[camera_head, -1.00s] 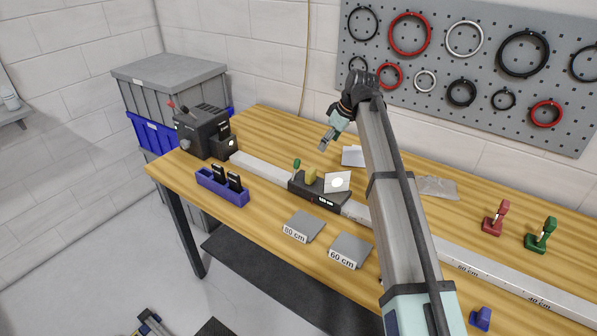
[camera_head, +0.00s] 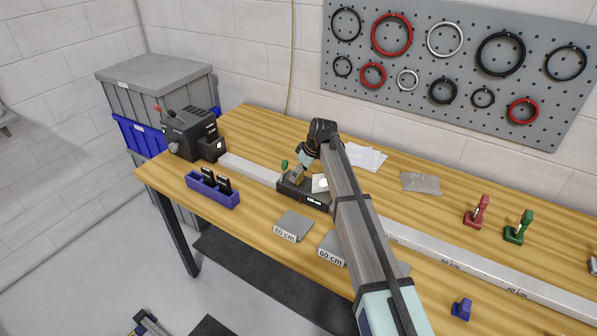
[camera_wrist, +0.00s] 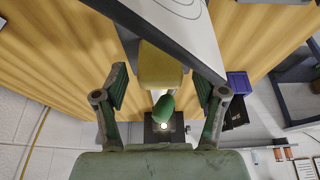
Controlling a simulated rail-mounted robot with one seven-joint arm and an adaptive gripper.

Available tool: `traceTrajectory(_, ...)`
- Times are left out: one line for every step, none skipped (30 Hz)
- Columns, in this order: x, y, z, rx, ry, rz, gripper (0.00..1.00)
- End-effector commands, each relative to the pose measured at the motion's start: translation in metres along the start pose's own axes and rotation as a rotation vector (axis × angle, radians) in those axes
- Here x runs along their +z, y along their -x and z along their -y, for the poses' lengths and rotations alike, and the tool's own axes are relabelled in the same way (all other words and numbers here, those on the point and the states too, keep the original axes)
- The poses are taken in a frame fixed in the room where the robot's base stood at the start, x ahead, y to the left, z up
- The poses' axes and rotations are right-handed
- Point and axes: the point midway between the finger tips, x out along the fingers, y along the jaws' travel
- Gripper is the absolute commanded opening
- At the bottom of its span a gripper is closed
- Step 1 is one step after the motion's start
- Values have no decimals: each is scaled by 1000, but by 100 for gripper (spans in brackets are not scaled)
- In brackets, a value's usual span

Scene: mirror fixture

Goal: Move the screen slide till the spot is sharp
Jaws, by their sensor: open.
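The screen slide (camera_head: 305,198) is a dark block on the pale rail, with an upright white screen (camera_head: 320,183), a yellow grip block and a green knob (camera_head: 284,164). A pale spot shows on the screen; its sharpness is too small to judge. In the wrist view the screen (camera_wrist: 190,25) has thin rings, and the yellow block (camera_wrist: 162,68) lies between the fingers, with a gap on each side. My gripper (camera_wrist: 161,84) is open around the yellow block; in the head view my gripper (camera_head: 298,173) is at the slide.
The lamp box (camera_head: 190,132) stands at the rail's left end. A blue holder (camera_head: 213,193) and grey blocks marked 80 cm (camera_head: 290,227) and 60 cm (camera_head: 331,245) lie in front. Red (camera_head: 477,211) and green (camera_head: 518,228) handled pieces stand right. The rail (camera_head: 440,258) is clear right of my arm.

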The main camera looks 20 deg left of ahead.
Motion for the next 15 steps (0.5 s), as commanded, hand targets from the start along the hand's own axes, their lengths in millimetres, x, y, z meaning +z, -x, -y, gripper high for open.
traceTrajectory(-1, -4, 0, -1, 0, 1, 71)
traceTrajectory(-1, -6, 0, -1, 0, 1, 71)
traceTrajectory(-1, -9, 0, -1, 1, 0, 71)
traceTrajectory(-1, -10, 0, 0, 1, 0, 71)
traceTrajectory(-1, -12, 0, 0, 1, 0, 71)
traceTrajectory(0, -13, 0, 0, 1, 0, 71)
traceTrajectory(0, -14, 0, 0, 1, 0, 71)
traceTrajectory(0, -14, 0, 0, 1, 0, 71)
traceTrajectory(0, -14, 0, 0, 1, 0, 71)
traceTrajectory(0, -14, 0, 0, 1, 0, 71)
traceTrajectory(0, -14, 0, 0, 1, 0, 71)
traceTrajectory(0, -14, 0, 0, 1, 0, 71)
traceTrajectory(0, -14, 0, 0, 1, 0, 71)
traceTrajectory(0, -14, 0, 0, 1, 0, 71)
traceTrajectory(0, -14, 0, 0, 1, 0, 64)
